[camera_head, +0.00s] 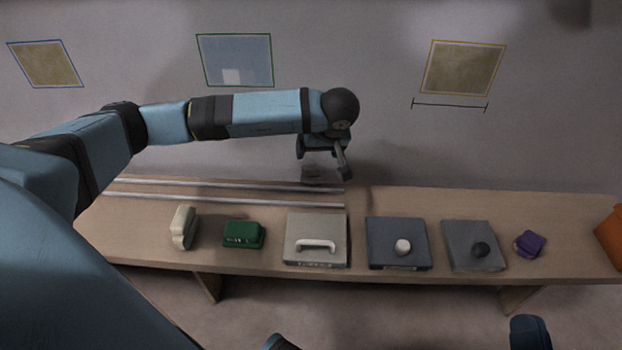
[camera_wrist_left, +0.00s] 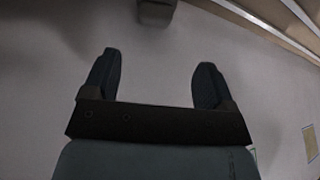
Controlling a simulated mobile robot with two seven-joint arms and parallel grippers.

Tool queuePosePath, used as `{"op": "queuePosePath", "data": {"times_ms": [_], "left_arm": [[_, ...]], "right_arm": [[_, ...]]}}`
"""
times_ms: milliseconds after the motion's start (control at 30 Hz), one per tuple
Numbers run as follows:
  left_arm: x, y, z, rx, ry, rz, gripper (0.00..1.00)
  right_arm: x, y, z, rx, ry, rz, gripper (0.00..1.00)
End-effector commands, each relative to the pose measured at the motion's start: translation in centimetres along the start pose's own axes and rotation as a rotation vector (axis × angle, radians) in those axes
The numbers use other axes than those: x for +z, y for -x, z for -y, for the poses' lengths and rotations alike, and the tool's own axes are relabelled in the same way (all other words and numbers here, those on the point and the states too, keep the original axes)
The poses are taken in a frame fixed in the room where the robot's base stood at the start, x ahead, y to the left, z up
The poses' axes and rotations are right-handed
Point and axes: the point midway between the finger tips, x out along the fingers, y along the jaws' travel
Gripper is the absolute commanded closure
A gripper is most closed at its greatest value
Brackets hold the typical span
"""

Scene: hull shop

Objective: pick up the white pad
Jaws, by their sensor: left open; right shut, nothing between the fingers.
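The white pad (camera_head: 183,228), a cream-white block, lies on the bench near its left end, left of a green block. It is not seen in the left wrist view. My left gripper (camera_head: 325,165) hangs above the back edge of the bench, right of the pad, behind it and well apart from it. In the left wrist view its two fingers (camera_wrist_left: 157,78) are spread, with nothing between them. My right gripper is not in view.
The bench (camera_head: 400,204) also bears a green block (camera_head: 243,233), a light plate with a handle (camera_head: 316,228), two grey plates with knobs (camera_head: 382,235) (camera_head: 460,240), a purple block (camera_head: 529,243) and an orange thing (camera_head: 611,236). Rails (camera_head: 230,203) run behind the pad.

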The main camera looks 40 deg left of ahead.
Motion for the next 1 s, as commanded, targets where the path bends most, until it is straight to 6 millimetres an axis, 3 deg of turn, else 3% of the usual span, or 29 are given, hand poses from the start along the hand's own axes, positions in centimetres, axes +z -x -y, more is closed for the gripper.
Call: {"op": "queuePosePath", "data": {"times_ms": [100, 367, 633, 967, 1000], "left_arm": [[0.2, -2.4, -0.1, 0.0, 0.0, 0.002, 0.21], [0.3, -4.4, -0.2, 0.002, 0.0, 0.002, 0.21], [0.7, -8.3, -0.8, 0.002, 0.001, 0.003, 0.21], [0.6, -8.9, -0.8, 0.004, 0.0, 0.002, 0.21], [0.6, -8.9, -0.8, 0.003, 0.0, 0.002, 0.26]], "right_arm": [[1.1, 0.1, -0.2, -0.001, -0.001, 0.029, 1.0], [2.1, 0.1, -0.4, -0.003, -0.003, 0.064, 1.0], [4.9, 0.4, -0.8, -0.01, -0.006, 0.154, 1.0], [5.2, 0.4, -0.8, -0.012, -0.008, 0.176, 1.0], [5.2, 0.4, -0.8, -0.012, -0.008, 0.175, 1.0]]}}
